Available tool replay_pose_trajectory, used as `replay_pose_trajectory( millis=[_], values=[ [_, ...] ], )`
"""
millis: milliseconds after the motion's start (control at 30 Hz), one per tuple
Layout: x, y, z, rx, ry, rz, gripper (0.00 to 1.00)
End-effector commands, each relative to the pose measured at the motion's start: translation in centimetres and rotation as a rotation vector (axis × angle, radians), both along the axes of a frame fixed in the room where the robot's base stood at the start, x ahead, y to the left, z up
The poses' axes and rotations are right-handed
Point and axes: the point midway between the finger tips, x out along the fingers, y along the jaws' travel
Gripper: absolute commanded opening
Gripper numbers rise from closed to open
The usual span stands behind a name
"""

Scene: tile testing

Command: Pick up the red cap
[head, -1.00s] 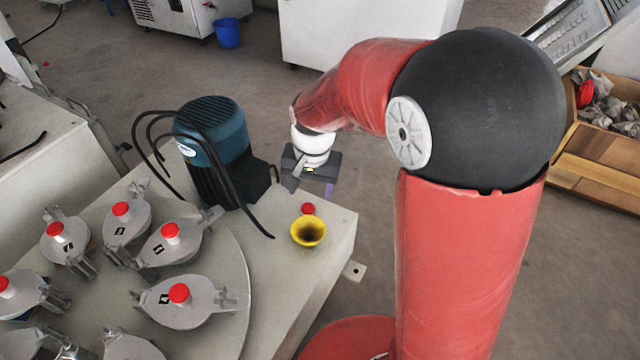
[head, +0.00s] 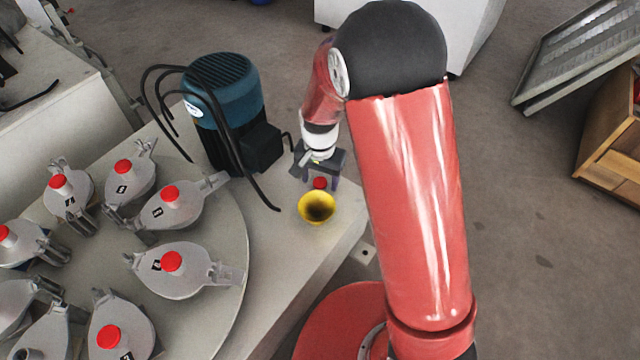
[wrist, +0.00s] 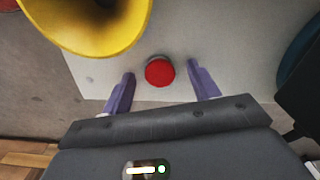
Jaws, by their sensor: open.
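The red cap (head: 320,183) sits on the light table corner, just behind the yellow funnel (head: 317,207) in the head view. In the wrist view the red cap (wrist: 159,72) lies between and slightly beyond the two purple fingertips of my gripper (wrist: 161,80). The fingers are open, one on each side of it, and do not appear to touch it. The yellow funnel (wrist: 90,22) is at the upper left there, close to the left finger. In the head view my gripper (head: 319,178) is at the cap, partly hidden by my wrist.
A blue-green motor (head: 222,95) with black cables stands left of my gripper. A round plate (head: 225,310) carries several grey lidded vessels with red knobs (head: 172,261). The table edge is close to the cap. Open floor (head: 530,230) lies to the right.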

Motion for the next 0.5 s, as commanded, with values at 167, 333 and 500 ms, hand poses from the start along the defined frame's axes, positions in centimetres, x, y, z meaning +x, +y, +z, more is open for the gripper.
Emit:
replay_pose_trajectory(
  millis=[167,333,500],
  values=[
    [0.03,0.01,-0.28,0.001,-0.001,0.000,0.60],
    [0.03,0.00,-0.27,0.001,-0.001,0.000,0.46],
    [0.03,0.00,-0.26,0.001,-0.001,0.000,0.24]
  ],
)
